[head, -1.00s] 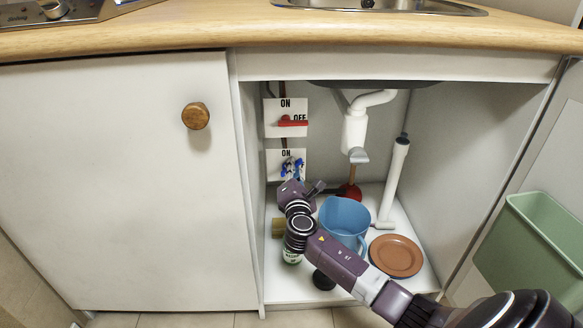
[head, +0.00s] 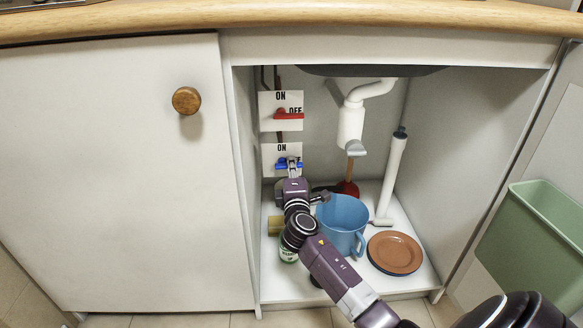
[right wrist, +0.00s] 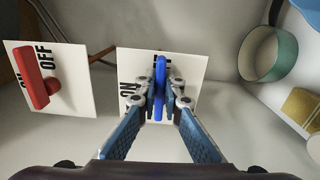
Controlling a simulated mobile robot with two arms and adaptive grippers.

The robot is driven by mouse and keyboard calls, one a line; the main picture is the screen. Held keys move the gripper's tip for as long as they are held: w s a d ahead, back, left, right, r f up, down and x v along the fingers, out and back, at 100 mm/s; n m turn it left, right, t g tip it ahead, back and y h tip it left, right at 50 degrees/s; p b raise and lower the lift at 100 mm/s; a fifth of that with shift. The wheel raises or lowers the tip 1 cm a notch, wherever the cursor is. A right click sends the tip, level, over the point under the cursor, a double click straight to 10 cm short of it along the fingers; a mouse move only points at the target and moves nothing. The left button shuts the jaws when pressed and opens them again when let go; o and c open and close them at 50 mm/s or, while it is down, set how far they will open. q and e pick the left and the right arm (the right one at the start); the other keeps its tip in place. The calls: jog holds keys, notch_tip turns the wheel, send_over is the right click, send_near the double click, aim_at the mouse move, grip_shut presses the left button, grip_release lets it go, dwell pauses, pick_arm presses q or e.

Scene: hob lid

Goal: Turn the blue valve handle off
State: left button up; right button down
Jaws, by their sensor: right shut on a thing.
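The blue valve handle (head: 283,163) is on the lower white plate (head: 268,152) on the cabinet's left side. In the head view it lies level, pointing right, much like the red handle above. In the right wrist view the blue handle (right wrist: 160,84) stands between the fingertips, along the same direction as the red handle, its far end over a mostly hidden label. My right gripper (head: 291,170) reaches up from below and is shut on the blue handle; it also shows in the right wrist view (right wrist: 160,98). My left gripper is not in view.
The red handle (head: 289,115) on the upper plate points to OFF. Below and right of my arm stand a blue mug (head: 343,220), brown plates (head: 394,251) and a plunger (head: 348,187). The white drain pipe (head: 351,125) hangs to the right. A green bin (head: 535,238) is on the open door.

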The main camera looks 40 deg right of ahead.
jog(key=shift+f, duration=0.1)
dwell(0.3)
jog(key=c, duration=2.1)
grip_release()
jog(key=v, duration=1.2)
jog(key=shift+s+d, duration=0.1)
